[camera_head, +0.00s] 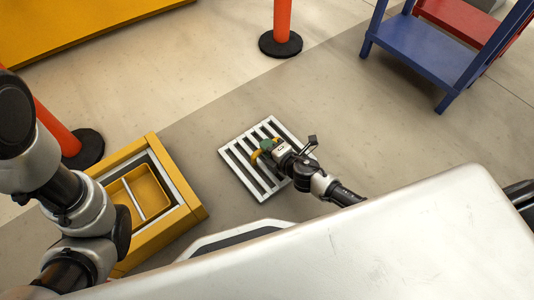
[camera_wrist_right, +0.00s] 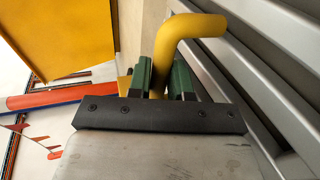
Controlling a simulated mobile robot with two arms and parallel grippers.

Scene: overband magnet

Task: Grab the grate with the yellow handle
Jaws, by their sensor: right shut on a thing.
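The grate (camera_head: 238,161) is a silver slatted panel lying on the floor in the middle of the head view; its slats also show at the right of the right wrist view (camera_wrist_right: 265,85). Its yellow handle (camera_head: 256,156) stands up from the grate and is partly hidden by my right gripper. My right gripper (camera_head: 268,148) is over the grate, and its green fingers are shut on the yellow handle (camera_wrist_right: 190,28), one on each side of it in the right wrist view (camera_wrist_right: 162,82). My left arm comes in at the left of the head view, but its gripper cannot be made out.
A yellow-framed box (camera_head: 192,205) with a yellow inner bin stands left of the grate. Orange posts on black bases (camera_head: 280,44) stand behind and at far left. A blue step stand (camera_head: 420,48) is at the upper right. The floor around the grate's far side is clear.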

